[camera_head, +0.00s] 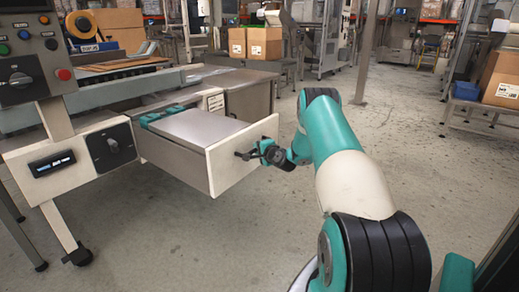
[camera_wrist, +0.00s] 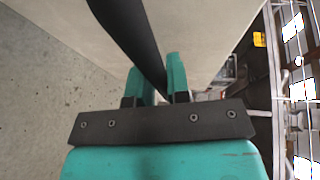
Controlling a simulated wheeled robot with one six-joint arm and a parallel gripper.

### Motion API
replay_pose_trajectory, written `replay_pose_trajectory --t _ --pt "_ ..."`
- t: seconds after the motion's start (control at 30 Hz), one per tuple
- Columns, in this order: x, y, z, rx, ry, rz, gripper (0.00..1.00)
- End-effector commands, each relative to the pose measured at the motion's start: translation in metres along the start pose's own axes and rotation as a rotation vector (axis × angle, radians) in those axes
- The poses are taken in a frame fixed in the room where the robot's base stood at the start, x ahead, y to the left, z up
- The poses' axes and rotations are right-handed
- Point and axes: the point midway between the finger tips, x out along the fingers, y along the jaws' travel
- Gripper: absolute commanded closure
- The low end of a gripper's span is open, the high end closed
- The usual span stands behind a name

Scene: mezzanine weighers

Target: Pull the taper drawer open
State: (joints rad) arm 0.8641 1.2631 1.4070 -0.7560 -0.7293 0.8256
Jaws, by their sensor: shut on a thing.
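The taper drawer (camera_head: 225,163) is a pale box with a cream front panel, standing out from the side of the machine at the left in the head view. A dark bar handle (camera_head: 246,155) is fixed on its front. My gripper (camera_head: 262,152) is at the handle. In the wrist view the two teal fingers of my gripper (camera_wrist: 156,88) are on either side of the black handle bar (camera_wrist: 128,35), shut on it. The pale drawer front (camera_wrist: 205,35) fills the upper middle of that view. The exact finger contact is partly hidden by the fingers.
The machine's control panel (camera_head: 30,55) and a cream panel with a black knob (camera_head: 110,148) are left of the drawer. A grey cabinet (camera_head: 248,95) stands behind it. Cardboard boxes (camera_head: 255,43) are farther back. The concrete floor (camera_head: 180,245) in front is clear.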

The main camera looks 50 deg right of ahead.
Motion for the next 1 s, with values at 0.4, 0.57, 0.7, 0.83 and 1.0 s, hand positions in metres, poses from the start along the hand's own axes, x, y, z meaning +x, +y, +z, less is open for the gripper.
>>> replay_pose_trajectory --t 0.4,0.57,0.7,0.83,1.0 --pt "0.0 0.001 -0.001 0.0 0.002 0.001 0.59" --pt "-0.005 0.0 -0.003 -0.001 0.004 0.001 0.59" --pt "-0.024 -0.001 -0.004 0.002 0.005 0.003 0.59" --pt "-0.054 0.0 -0.004 0.005 0.006 0.006 0.59" --pt "-0.099 0.001 -0.004 0.007 0.008 0.005 0.59"
